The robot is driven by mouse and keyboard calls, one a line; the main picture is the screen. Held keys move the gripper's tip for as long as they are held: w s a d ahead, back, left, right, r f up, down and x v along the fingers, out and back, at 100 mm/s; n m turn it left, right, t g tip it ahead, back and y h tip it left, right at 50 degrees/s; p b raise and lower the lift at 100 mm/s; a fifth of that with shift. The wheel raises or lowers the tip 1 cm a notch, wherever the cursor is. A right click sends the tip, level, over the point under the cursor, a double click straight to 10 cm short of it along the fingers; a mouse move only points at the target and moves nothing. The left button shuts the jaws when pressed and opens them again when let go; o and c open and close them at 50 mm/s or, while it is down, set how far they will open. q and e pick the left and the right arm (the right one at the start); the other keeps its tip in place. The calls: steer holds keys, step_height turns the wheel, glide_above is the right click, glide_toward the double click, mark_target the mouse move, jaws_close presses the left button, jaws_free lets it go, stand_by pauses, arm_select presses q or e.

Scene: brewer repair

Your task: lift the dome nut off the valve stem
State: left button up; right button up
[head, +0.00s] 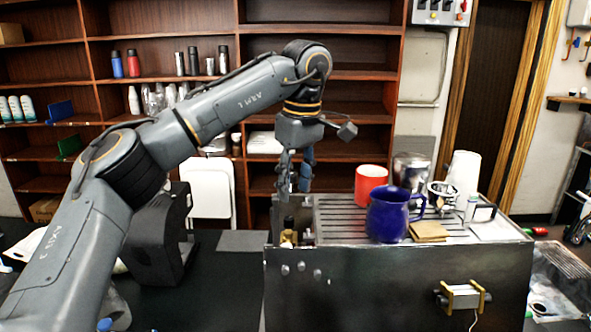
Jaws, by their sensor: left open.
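A small brass-coloured fitting (288,234) stands upright at the left end of the brewer's top (330,208). It looks like the dome nut on the valve stem, but it is too small to tell the nut from the stem. My left gripper (294,188) points down above this fitting, with a gap between them. Its fingers are apart, and I see nothing between them. My right gripper is not in view.
A blue mug (389,214), a red mug (370,183), a metal pitcher (411,170), a stack of white cups (464,172) and a brown cloth or pad (428,231) crowd the slatted top right of the fitting. The dark counter (215,290) is mostly clear in front.

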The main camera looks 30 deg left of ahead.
arm_select(q)
steer(key=p, duration=0.1)
glide_toward(288, 242)
steer(key=f, duration=0.2)
steer(key=f+p, duration=0.1)
steer(key=f, duration=0.1)
steer(key=a+f+p, duration=0.1)
steer(key=f, duration=0.1)
steer(key=shift+w+f, duration=0.25)
steer(key=shift+f, duration=0.55)
steer(key=shift+f+p, duration=0.25)
steer(key=shift+p, duration=0.05)
steer(key=shift+f, duration=0.2)
steer(key=c, duration=0.8)
jaws_close()
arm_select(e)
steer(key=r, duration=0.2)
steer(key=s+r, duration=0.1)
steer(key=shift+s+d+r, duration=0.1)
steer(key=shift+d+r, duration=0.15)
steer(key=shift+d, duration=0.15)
